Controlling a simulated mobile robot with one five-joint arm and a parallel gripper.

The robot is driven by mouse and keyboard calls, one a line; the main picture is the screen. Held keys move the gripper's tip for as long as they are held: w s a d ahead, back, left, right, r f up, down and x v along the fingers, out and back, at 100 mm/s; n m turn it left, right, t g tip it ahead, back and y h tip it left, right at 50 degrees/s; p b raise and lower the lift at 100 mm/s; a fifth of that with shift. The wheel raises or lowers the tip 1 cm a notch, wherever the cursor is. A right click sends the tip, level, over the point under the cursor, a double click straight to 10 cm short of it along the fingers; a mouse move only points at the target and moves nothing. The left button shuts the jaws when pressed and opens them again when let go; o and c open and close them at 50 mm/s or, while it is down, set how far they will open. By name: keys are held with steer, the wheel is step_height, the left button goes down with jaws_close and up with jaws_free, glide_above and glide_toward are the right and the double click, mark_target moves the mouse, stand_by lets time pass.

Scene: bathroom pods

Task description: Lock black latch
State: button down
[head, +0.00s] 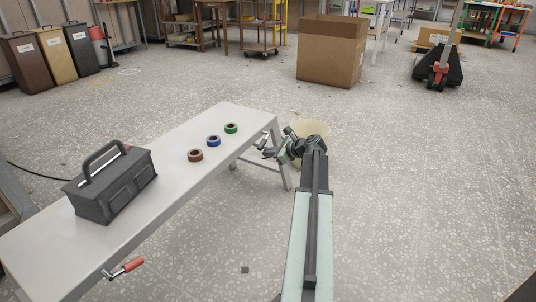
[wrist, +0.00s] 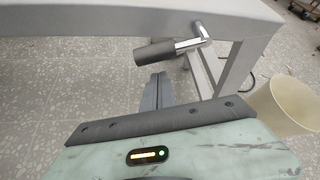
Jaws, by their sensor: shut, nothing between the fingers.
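The black latch (wrist: 158,54) is a dark cylindrical grip on a shiny metal arm, mounted on the side of the white bench. In the wrist view its grip points left, roughly level and slightly tilted. In the head view the latch (head: 263,141) is small, at the bench's far end. My gripper (wrist: 158,84) is shut and empty, just below the grip in the wrist view; I cannot tell whether they touch. In the head view my gripper (head: 270,151) is beside the bench's far end, close to the latch.
The white bench (head: 175,143) carries a dark toolbox (head: 112,186) and brown, blue and green tape rolls (head: 213,141). A red-handled latch (head: 127,267) is on its near side. A cream bucket (wrist: 288,104) stands right of my gripper. The floor to the right is open.

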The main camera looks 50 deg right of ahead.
steer(key=f+p+v, duration=0.1)
steer(key=p+v, duration=0.4)
steer(key=v, duration=0.4)
steer(key=shift+s+d, duration=0.45)
steer(key=shift+s, duration=0.25)
